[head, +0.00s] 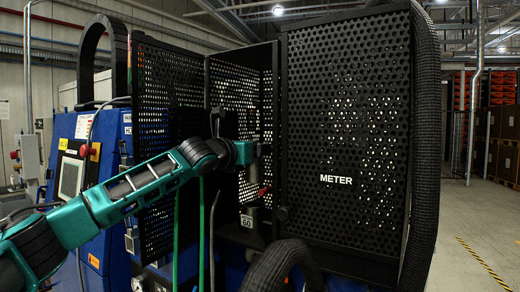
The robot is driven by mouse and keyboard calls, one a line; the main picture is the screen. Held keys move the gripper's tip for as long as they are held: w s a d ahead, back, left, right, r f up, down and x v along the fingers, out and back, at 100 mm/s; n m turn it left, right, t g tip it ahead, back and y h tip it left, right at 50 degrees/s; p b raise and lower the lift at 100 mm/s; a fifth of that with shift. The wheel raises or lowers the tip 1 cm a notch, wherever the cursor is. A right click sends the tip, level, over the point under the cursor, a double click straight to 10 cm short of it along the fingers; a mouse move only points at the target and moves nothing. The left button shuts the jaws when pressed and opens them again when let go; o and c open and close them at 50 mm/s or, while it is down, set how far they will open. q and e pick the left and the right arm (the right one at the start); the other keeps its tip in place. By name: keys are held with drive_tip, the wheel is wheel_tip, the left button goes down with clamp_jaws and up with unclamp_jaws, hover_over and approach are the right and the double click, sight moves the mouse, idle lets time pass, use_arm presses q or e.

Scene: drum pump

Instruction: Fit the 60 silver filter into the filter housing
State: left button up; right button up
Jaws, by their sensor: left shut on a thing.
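My left arm comes in from the left, and its gripper (262,151) is at the left edge of the black perforated METER panel (345,130). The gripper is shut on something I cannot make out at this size. Below it is a small grey plate marked 60 (248,217), and a red knob (263,191) shows just above that plate. I cannot pick out a silver filter or the opening of the filter housing; the arm and the dark perforated panels hide much of that area. My right gripper is not in view.
Perforated side panels (165,95) stand left of the gripper. A thick black hose (426,130) runs down the right side, and another dark curved hose (282,264) is at the bottom. A blue cabinet (75,140) is at left. Open floor (480,220) lies to the right.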

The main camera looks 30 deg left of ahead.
sight(254, 182)
use_arm(q)
drive_tip(key=shift+s+f, duration=0.15)
drive_tip(key=shift+f, duration=2.05)
drive_tip(key=shift+f, duration=0.5)
drive_tip(key=shift+f, duration=1.35)
drive_tip(key=shift+f, duration=0.1)
drive_tip(key=shift+f+b, duration=0.35)
drive_tip(key=shift+f, duration=1.05)
drive_tip(key=shift+f, duration=0.1)
